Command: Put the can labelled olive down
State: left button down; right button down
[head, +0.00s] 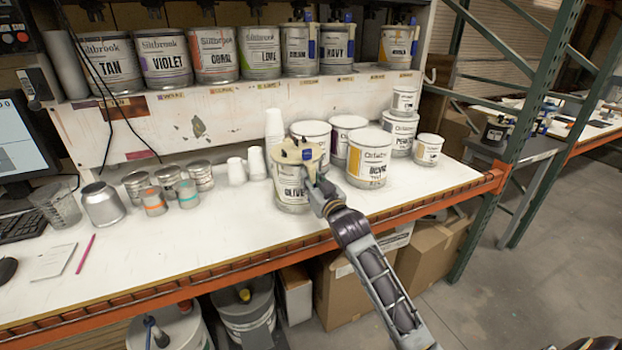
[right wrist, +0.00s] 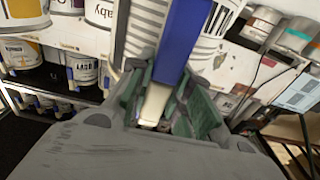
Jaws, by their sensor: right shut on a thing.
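The can labelled olive (head: 291,193) is a white-labelled tin with a cream lid, upright over the front middle of the white worktop. My right gripper (head: 317,180) reaches its right side and is shut on it at the blue-and-white strip. In the right wrist view, the blue strip (right wrist: 182,45) runs between the gripper's green-padded fingers (right wrist: 172,115). I cannot tell whether the can's base touches the worktop (head: 225,225) or hangs just above it. My left gripper is not in view.
Large white cans, one with a yellow band (head: 368,160), stand close behind and right of the olive can. White cups (head: 257,163) and small tins (head: 200,176) stand to its left. Labelled cans line the shelf above (head: 238,97).

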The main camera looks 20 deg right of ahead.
jog(key=shift+r, duration=0.15)
jog(key=c, duration=1.6)
grip_release()
jog(key=shift+f, duration=0.4)
jog(key=o, duration=0.3)
jog(key=shift+r, duration=0.1)
jog(key=shift+s, duration=0.2)
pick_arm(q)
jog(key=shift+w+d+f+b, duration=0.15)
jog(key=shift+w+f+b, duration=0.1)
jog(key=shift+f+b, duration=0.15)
pick_arm(e)
jog(key=s, duration=1.1)
jog(key=shift+s+d+f, duration=0.2)
jog(key=shift+s, duration=0.1)
